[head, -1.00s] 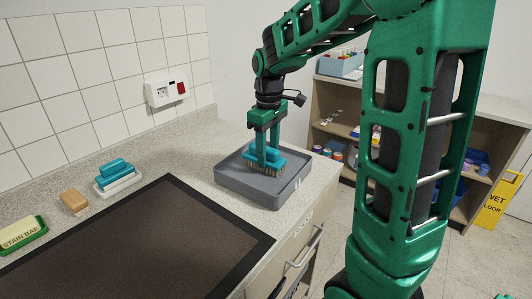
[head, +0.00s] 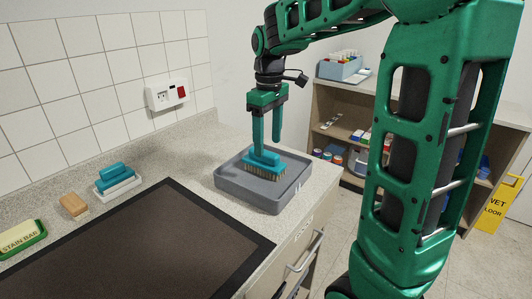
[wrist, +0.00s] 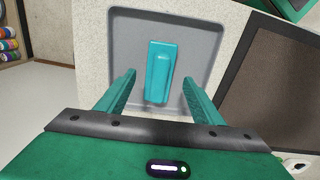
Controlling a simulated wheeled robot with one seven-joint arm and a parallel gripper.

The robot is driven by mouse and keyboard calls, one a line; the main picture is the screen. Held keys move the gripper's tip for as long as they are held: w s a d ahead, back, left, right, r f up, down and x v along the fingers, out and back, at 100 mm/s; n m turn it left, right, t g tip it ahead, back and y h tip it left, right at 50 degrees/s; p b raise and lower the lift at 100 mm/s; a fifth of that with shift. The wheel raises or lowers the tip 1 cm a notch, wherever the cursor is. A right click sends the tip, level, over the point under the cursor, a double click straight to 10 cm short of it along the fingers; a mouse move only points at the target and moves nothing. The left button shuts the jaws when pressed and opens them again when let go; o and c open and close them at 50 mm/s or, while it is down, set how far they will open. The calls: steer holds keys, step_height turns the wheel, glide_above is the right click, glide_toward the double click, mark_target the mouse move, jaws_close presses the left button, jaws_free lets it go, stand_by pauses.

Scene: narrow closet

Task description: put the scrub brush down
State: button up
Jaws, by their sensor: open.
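The teal scrub brush (head: 264,165) with tan bristles rests in the grey tray (head: 235,192) on the counter, bristles down. In the wrist view the brush (wrist: 159,72) lies near the middle of the tray (wrist: 124,50), handle up. My gripper (head: 266,146) is open above the tray, its two fingers apart. In the wrist view my gripper (wrist: 160,92) has a finger on each side of the brush's near end, with gaps between and nothing held.
A second teal brush (head: 115,176) on a white holder, a tan block (head: 73,205) and a stain bar (head: 22,239) in a green dish lie along the wall. A dark panel (head: 140,245) covers the counter front. A shelf unit (head: 335,108) stands behind.

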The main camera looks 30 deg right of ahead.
mark_target(268, 152)
step_height(268, 152, up, 6)
steer(key=s+d+f+m, duration=0.1)
steer(key=s+f+m, duration=0.3)
steer(key=s, duration=0.5)
steer(key=s+d+f+m, duration=0.2)
steer(key=s+f, duration=0.3)
steer(key=s, duration=0.4)
steer(key=s+d+f+m, duration=0.2)
steer(key=s+f+m, duration=0.3)
steer(key=s, duration=0.4)
steer(key=shift+s+m, duration=0.25)
steer(key=shift+m, duration=0.05)
steer(key=shift+r, duration=0.1)
